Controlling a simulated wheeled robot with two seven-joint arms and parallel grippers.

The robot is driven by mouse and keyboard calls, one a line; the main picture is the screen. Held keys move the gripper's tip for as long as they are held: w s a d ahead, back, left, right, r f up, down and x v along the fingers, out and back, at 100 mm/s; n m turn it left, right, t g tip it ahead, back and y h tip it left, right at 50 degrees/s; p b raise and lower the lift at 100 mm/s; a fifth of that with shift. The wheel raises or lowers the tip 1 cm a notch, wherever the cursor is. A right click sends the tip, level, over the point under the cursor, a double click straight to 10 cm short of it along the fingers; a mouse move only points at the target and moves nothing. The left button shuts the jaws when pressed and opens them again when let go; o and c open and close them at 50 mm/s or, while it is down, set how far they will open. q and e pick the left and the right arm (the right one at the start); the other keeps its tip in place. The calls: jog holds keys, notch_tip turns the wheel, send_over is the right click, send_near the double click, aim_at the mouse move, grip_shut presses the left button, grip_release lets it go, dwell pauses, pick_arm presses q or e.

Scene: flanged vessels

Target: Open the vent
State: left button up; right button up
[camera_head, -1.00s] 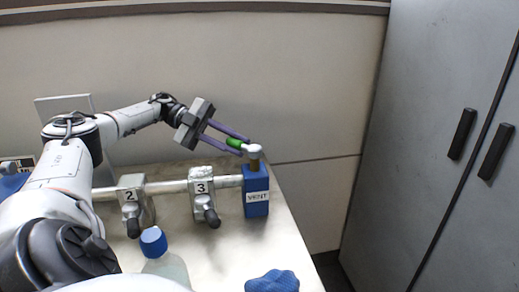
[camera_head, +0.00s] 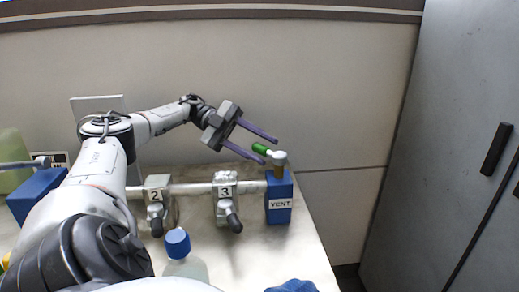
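The vent valve is a blue block (camera_head: 279,199) labelled VENT at the right end of the pipe. On top it has a white cap (camera_head: 279,157) on a brass stem, with a green handle (camera_head: 260,148) pointing left from the cap. My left gripper (camera_head: 270,151) has two purple fingers spread apart. The fingers reach in from the upper left, and the green handle shows between them near their tips, with a gap on either side. I cannot tell whether a finger touches it. My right gripper is not in view.
Valves labelled 2 (camera_head: 156,198) and 3 (camera_head: 226,196) sit on the horizontal pipe left of the vent. A bottle with a blue cap (camera_head: 177,242) stands in front. A blue object (camera_head: 292,286) is at the bottom edge. A grey cabinet (camera_head: 450,120) stands at right.

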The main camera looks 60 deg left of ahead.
aim_at(259, 144)
pick_arm(q)
notch_tip(259, 144, up, 10)
jog(key=shift+s+d+f+p, duration=0.15)
jog(key=shift+f+p, duration=0.1)
jog(key=shift+p, duration=0.55)
jog(key=shift+r, duration=0.1)
jog(key=shift+a, duration=0.2)
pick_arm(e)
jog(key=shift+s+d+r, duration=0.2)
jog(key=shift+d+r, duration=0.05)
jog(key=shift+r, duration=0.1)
